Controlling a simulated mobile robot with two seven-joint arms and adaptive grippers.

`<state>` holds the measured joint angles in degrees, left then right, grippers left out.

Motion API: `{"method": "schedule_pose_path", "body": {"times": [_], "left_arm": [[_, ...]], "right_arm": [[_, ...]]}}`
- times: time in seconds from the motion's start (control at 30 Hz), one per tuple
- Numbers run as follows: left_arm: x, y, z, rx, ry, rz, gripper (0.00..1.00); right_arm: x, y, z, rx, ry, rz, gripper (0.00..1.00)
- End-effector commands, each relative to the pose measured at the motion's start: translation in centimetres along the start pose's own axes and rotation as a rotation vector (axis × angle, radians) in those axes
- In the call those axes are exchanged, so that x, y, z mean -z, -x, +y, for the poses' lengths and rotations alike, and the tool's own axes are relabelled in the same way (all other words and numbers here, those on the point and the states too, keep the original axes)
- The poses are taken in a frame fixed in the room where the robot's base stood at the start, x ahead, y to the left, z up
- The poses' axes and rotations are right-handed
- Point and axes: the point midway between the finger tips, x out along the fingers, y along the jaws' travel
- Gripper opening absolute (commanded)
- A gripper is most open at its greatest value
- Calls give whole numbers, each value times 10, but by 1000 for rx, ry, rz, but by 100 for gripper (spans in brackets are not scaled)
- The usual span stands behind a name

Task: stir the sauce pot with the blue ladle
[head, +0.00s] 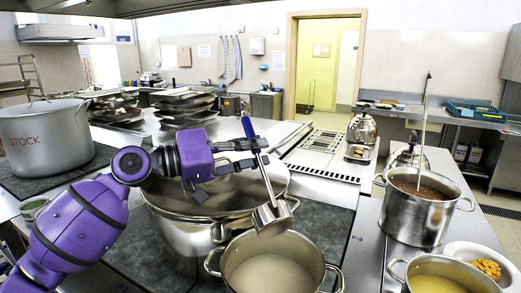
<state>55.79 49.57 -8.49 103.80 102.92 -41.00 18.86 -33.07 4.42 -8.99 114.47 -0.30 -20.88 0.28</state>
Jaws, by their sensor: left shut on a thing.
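My left gripper (252,153) is shut on the blue ladle (264,180), around its upper part. The ladle's blue handle end sticks up above the fingers and its metal shaft slants down to the right. Its steel bowl (272,219) hangs in front of the right rim of a large steel pot (180,236), above the back edge of a smaller front pot (271,285). The front pot holds a pale, greyish liquid. No pot in view bears a readable sauce label, so I cannot tell which is the sauce pot. My right gripper is out of view.
A tall pot marked STOCK (40,138) stands at the left. At the right, a steel pot (412,221) of brown liquid has a long utensil standing in it. A pot of yellow liquid (440,284) and a white bowl (455,249) of orange-yellow pieces are at the lower right.

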Motion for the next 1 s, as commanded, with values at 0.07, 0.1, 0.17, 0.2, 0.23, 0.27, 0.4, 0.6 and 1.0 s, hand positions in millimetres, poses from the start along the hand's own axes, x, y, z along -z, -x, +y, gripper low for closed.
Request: {"method": "schedule_pose_path", "body": {"times": [0.07, 0.1, 0.17, 0.2, 0.23, 0.27, 0.4, 0.6, 1.0], "left_arm": [[6, 0, -9, 0, 62, 2, 0], [9, 0, -14, 1, 94, 2, 0], [10, 0, -21, 0, 143, 2, 0], [12, 0, -26, 0, 174, 3, 0], [12, 0, -29, -1, 197, 3, 0], [13, 0, -33, -1, 221, 3, 0], [16, 0, -51, 0, 331, 4, 0], [19, 0, -77, 0, 489, 4, 0], [17, 0, -122, 2, 770, 5, 0]], "right_arm": [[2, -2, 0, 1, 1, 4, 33], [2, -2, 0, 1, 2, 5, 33], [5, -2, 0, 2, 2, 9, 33], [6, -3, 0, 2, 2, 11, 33], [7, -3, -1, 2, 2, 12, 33], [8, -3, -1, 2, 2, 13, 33], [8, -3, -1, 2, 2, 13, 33], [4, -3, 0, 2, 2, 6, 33], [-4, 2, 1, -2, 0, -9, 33]]}}
